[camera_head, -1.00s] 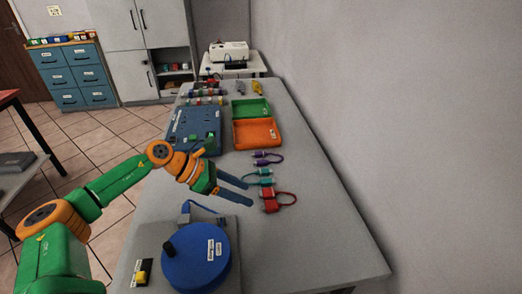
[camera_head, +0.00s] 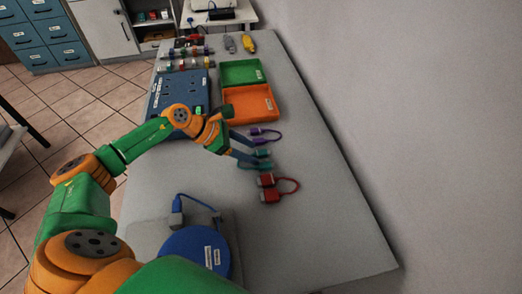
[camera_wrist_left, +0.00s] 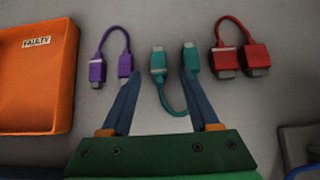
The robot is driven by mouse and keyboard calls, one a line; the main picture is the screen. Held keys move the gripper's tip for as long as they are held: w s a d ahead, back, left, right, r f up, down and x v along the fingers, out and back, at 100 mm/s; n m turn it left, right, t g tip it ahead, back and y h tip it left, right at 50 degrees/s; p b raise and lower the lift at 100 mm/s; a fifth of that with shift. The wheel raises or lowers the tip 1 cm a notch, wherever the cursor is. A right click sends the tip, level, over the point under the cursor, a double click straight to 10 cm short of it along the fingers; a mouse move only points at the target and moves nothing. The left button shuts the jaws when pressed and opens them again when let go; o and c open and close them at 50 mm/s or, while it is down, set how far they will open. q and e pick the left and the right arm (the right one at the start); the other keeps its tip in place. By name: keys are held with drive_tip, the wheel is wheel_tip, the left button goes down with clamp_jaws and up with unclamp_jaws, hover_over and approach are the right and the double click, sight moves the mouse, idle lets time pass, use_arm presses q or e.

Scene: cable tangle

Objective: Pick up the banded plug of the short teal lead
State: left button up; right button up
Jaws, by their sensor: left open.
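The short teal lead lies on the grey table between a purple and a red lead. Its left plug (camera_wrist_left: 158,64) shows pale marks that look like bands, and its right plug (camera_wrist_left: 191,56) is partly behind a finger. Its cord loops down between my fingers. In the head view the teal lead (camera_head: 264,154) is partly covered by my gripper. My left gripper (camera_wrist_left: 160,77) is open and empty. The left teal plug appears between and just beyond its fingertips, and the right plug by the right fingertip. Contact cannot be told. The left gripper also shows in the head view (camera_head: 256,152).
The purple lead (camera_wrist_left: 117,63) is left of the fingers, and the red lead (camera_wrist_left: 241,60) is right of them. An orange tray (camera_head: 236,104) labelled FAULTY and a green tray (camera_head: 232,72) stand farther back. A blue reel (camera_head: 188,250) is nearer. The table's right side is clear.

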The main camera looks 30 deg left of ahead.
use_arm(q)
drive_tip(key=shift+f, duration=0.15)
clamp_jaws()
drive_tip(key=shift+w+r, duration=0.1)
drive_tip(key=shift+r, duration=0.35)
drive_tip(key=s+a+r+b, duration=0.8)
drive_tip(key=s+r+b, duration=0.1)
drive_tip(key=s+r, duration=0.2)
drive_tip(key=shift+s+r, duration=0.3)
drive_tip(key=shift+r, duration=0.3)
drive_tip(key=shift+d+f, duration=0.1)
